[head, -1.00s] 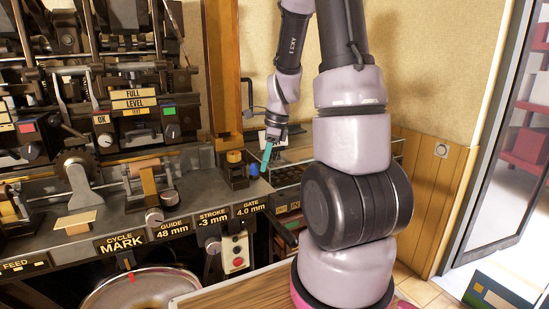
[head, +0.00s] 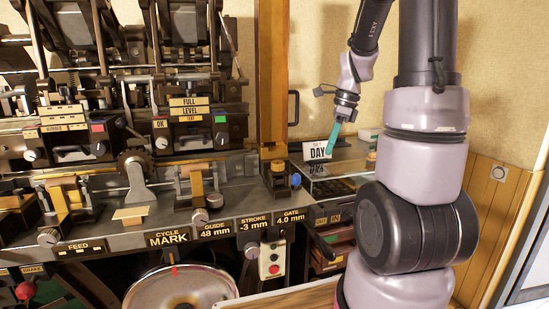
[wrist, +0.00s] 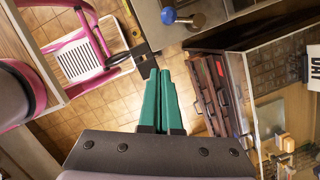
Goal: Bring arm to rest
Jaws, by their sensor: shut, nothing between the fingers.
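My gripper (head: 333,140) has teal fingers and hangs at the end of my arm, in front of the DAY card at the right end of the press in the head view. In the wrist view the teal fingers of my gripper (wrist: 162,95) lie side by side, shut, with nothing held. They are above open floor there, apart from any object. My arm comes down from the top of the head view.
The press bench (head: 110,238) with dials and labels fills the left. A blue knob (head: 296,180) stands near its right end. A DAY card (head: 317,150) stands by a clear-topped case. The wrist view shows a pink-framed chair (wrist: 85,55) and drawers (wrist: 210,90) beside tiled floor.

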